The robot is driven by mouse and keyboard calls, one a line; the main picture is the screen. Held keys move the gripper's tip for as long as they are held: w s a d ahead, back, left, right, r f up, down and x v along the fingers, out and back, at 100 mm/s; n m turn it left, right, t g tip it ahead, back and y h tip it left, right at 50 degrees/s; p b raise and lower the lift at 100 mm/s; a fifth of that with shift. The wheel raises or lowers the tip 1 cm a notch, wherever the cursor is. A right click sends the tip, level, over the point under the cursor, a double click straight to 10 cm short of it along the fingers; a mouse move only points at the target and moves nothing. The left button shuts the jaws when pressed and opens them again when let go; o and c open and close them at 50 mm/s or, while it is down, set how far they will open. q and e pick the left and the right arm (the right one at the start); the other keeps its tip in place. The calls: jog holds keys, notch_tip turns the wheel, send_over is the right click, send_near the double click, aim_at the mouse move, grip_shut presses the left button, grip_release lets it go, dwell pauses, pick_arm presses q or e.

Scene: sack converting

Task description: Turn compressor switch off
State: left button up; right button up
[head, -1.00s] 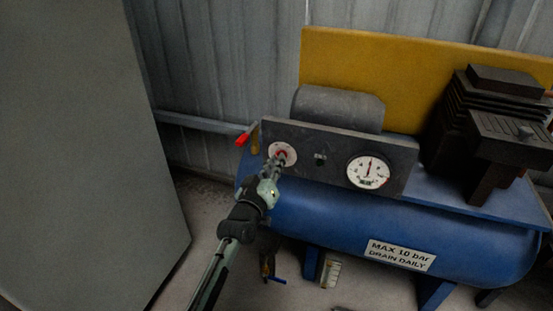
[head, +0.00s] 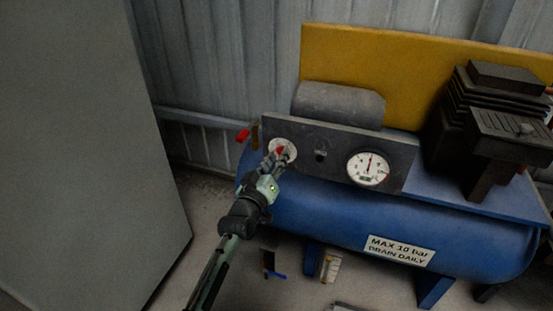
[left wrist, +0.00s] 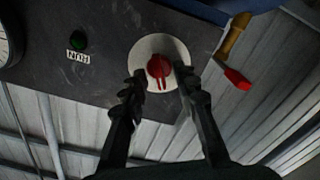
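The compressor switch is a red rotary knob (head: 281,150) on a round white plate, at the left end of the grey panel (head: 333,157). In the left wrist view the knob (left wrist: 159,68) sits on its white plate (left wrist: 174,44), its ridge running roughly up and down the picture. My left gripper (head: 273,160) is in front of the knob. In the left wrist view its fingers (left wrist: 163,84) are open, one on each side of the knob, with visible gaps. I cannot tell how far the tips are from the panel. My right gripper is not in view.
A red-handled valve (head: 243,135) sticks out just left of the panel. The blue tank (head: 330,215) lies below. A grey cabinet (head: 80,160) stands at left, with free floor between.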

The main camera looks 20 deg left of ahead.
pick_arm(q)
jog(key=s, duration=1.2)
jog(key=shift+a, duration=0.2)
